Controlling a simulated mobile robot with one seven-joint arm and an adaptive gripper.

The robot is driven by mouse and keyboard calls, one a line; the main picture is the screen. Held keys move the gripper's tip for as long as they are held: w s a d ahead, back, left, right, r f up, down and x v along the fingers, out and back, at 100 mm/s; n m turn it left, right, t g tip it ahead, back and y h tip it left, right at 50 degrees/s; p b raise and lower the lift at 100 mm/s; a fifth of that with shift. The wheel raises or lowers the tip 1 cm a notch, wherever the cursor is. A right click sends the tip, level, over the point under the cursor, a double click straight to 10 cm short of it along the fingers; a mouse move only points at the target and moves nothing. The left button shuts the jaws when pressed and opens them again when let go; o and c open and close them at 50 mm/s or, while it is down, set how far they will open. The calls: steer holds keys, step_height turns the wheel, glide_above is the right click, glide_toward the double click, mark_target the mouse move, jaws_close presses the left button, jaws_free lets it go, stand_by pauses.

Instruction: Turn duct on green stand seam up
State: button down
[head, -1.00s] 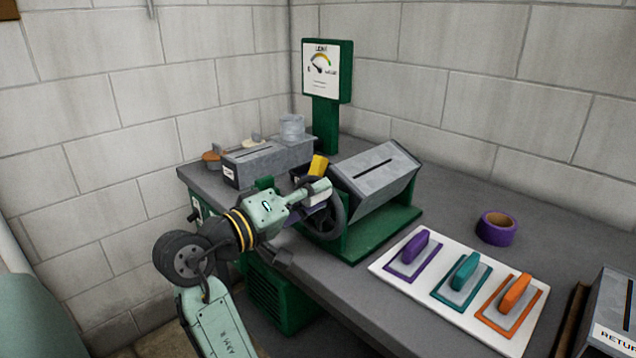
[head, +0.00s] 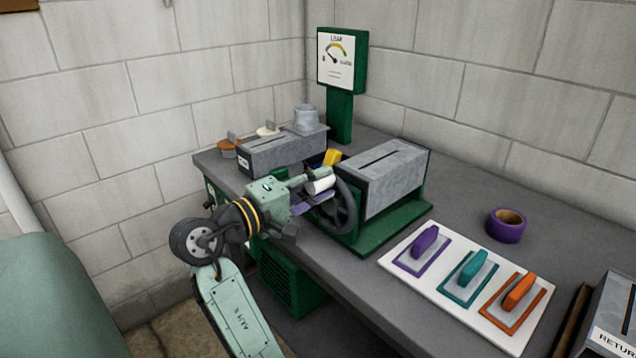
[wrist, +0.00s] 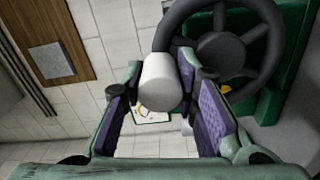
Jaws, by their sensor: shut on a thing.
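The grey sheet-metal duct (head: 396,190) sits on the green stand (head: 400,225). A dark slot-like seam (head: 385,153) runs along its top face, which looks about level. A black handwheel (head: 350,205) is at the duct's near left end; it also shows in the wrist view (wrist: 222,52). My gripper (head: 314,190) is shut on the wheel's white handle (head: 321,184). In the wrist view the handle (wrist: 159,82) lies between the purple finger pads. A yellow piece (head: 332,157) shows just behind the wheel.
A second slotted grey duct (head: 280,153) lies behind my gripper, near a gauge (head: 336,60) on a green post. A white board (head: 430,290) with purple, teal and orange handled tools lies at front right. A purple tape roll (head: 507,225) and a duct marked "RETURN" (head: 615,315) are farther right.

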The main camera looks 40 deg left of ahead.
steer(key=c, duration=1.5)
jaws_free()
steer(key=shift+c, duration=0.2)
steer(key=shift+s, duration=0.1)
steer(key=s+a, duration=0.1)
steer(key=s, duration=1.1)
steer(key=shift+w, duration=0.1)
